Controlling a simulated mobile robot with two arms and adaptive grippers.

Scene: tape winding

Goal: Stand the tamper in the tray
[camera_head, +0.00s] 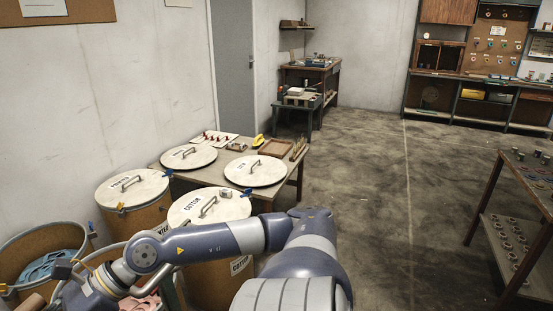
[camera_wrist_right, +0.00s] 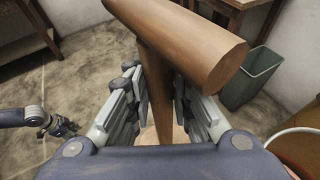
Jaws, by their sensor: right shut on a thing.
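The tamper (camera_wrist_right: 185,42) is brown wood, with a thick round head lying across a thinner handle. In the right wrist view my right gripper (camera_wrist_right: 158,95) is shut on the handle, with the head beyond the fingers. In the head view my arm reaches left over the barrels; its hand is low at the left edge and hard to make out.
An open barrel (camera_head: 27,240) at the left holds blue cloth. Small red-topped items (camera_head: 212,137) and a yellow object (camera_head: 258,140) share the table. A green bin (camera_wrist_right: 250,80) shows in the wrist view. The middle floor is clear.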

